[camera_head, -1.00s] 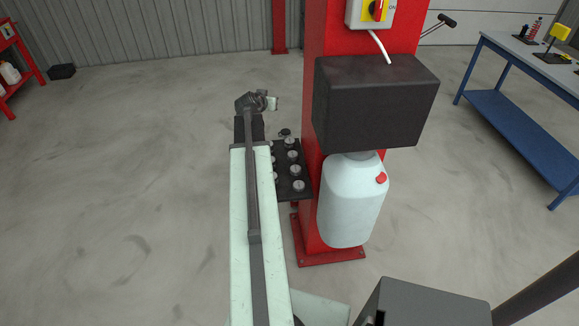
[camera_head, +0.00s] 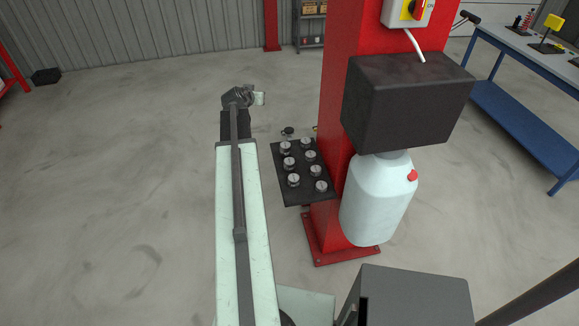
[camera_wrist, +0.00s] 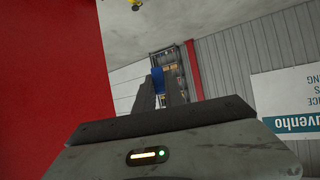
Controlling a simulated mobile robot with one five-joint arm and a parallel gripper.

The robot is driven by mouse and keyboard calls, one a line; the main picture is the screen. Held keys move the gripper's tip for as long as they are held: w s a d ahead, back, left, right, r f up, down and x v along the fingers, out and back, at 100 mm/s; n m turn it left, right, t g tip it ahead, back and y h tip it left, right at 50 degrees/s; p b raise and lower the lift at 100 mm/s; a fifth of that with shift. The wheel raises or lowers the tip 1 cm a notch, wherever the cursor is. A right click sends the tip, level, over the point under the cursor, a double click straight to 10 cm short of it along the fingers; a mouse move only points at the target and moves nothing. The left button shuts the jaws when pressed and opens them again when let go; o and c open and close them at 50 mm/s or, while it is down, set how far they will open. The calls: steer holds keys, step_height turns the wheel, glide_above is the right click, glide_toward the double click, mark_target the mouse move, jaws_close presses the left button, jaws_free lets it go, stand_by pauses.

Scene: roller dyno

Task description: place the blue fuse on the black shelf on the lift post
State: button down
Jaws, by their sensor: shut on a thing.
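The blue fuse (camera_wrist: 157,80) shows in the wrist view, between the two dark fingers of my gripper (camera_wrist: 162,90), which is shut on it. In the head view the end of my arm (camera_head: 240,97) is up and left of the black shelf; the fuse cannot be made out there. The black shelf (camera_head: 308,198) sticks out from the left side of the red lift post (camera_head: 340,75). Several dark round pieces with silvery tops stand on it in rows. My gripper is apart from the shelf. In the wrist view the red post fills the left side.
A dark box (camera_head: 405,105) with a white tank (camera_head: 375,205) under it is on the post, right of the shelf. A switch box (camera_head: 408,12) is above. A blue bench (camera_head: 520,125) stands at the right.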

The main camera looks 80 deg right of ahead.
steer(key=shift+w, duration=0.2)
steer(key=s+a+f+m+g+b, duration=0.1)
steer(key=a+f+b, duration=0.1)
steer(key=f+b, duration=0.6)
steer(key=s+a+f+m+g+b, duration=0.1)
steer(key=a+f+m+g+b, duration=0.15)
steer(key=f+b, duration=0.55)
steer(key=m+g+y+b, duration=0.3)
steer(key=m+g+b, duration=0.25)
steer(key=b, duration=1.55)
glide_toward(304, 192)
steer(key=s+d, duration=0.2)
steer(key=s+d+r, duration=0.1)
steer(key=s+d, duration=0.1)
steer(key=s+d+r, duration=0.1)
steer(key=s+d, duration=0.1)
steer(key=shift+s+d, duration=0.25)
step_height(304, 192, down, 4)
steer(key=b, duration=0.4)
steer(key=shift+r, duration=0.25)
steer(key=shift+f, duration=0.1)
steer(key=c, duration=1.4)
jaws_free()
steer(key=shift+c, duration=0.2)
